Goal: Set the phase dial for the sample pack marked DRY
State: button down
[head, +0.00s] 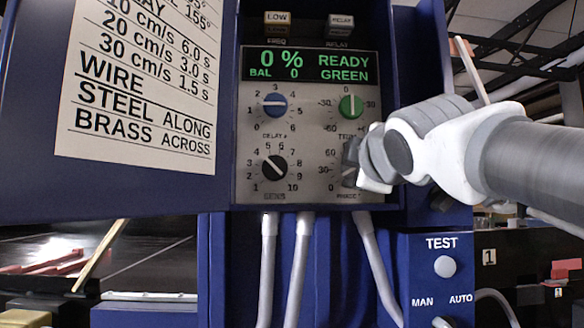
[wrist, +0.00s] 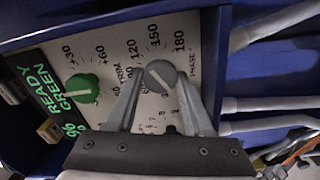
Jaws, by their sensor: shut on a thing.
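The phase dial's grey knob (wrist: 161,76) is in the wrist view, beside printed marks including 120, 150 and 180. My gripper (wrist: 160,84) has a finger on either side of the knob and is shut on it. A pale pointer line shows on the knob, but I cannot tell exactly which mark it meets. In the head view my gripper (head: 364,165) covers most of the dial at the panel's lower right. A printed sheet (head: 140,80) on the open blue door is cut off at the top; lines ending in 155° show there. No DRY marking is legible.
The panel holds a blue knob (head: 274,105), a green knob (head: 351,105) and a black knob (head: 275,167). The display (head: 310,66) reads 0 %, BAL 0, READY GREEN. White conduits (head: 300,265) hang below. A TEST button (head: 445,266) sits at lower right.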

jog(key=shift+c, duration=1.5)
grip_release()
jog(key=s, duration=1.7)
jog(key=shift+s, duration=0.25)
jog(key=shift+w, duration=0.1)
